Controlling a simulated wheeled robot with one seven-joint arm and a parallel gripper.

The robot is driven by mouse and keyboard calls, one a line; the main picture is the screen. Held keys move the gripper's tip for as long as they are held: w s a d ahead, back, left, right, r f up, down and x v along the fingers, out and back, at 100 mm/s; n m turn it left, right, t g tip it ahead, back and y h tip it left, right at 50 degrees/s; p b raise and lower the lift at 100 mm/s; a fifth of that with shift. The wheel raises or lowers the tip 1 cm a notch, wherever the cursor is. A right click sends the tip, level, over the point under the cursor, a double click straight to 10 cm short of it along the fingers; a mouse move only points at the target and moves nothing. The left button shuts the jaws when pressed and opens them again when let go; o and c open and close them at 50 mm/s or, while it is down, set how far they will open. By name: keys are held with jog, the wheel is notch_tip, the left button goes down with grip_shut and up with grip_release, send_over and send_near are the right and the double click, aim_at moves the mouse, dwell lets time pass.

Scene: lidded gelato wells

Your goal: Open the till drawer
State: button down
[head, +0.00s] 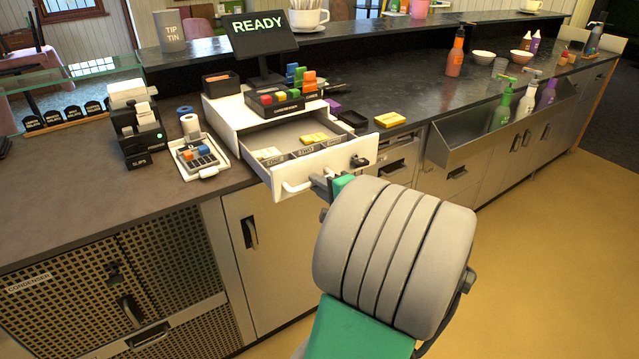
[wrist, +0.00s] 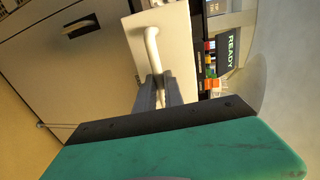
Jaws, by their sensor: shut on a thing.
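The white till drawer (head: 312,179) is pulled out over the counter's front edge in the head view. Its compartments show, with yellow and pale items inside. Its white front (wrist: 168,45) and the white bar handle (wrist: 152,50) show in the wrist view. My gripper (wrist: 160,88) is shut on the handle near one end. In the head view my gripper (head: 325,185) is partly hidden behind my arm, at the drawer front. The till's black screen (head: 258,37) reads READY.
A card reader (head: 199,158) and a black printer (head: 138,130) stand left of the till. A yellow block (head: 390,119) lies to its right. A steel trough (head: 500,125) with bottles juts from the counter front further right. Open floor (head: 540,240) lies in front.

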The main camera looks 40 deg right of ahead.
jog(key=c, duration=1.5)
grip_release()
jog(key=shift+o, duration=0.2)
jog(key=v, duration=0.7)
jog(key=shift+s, duration=0.4)
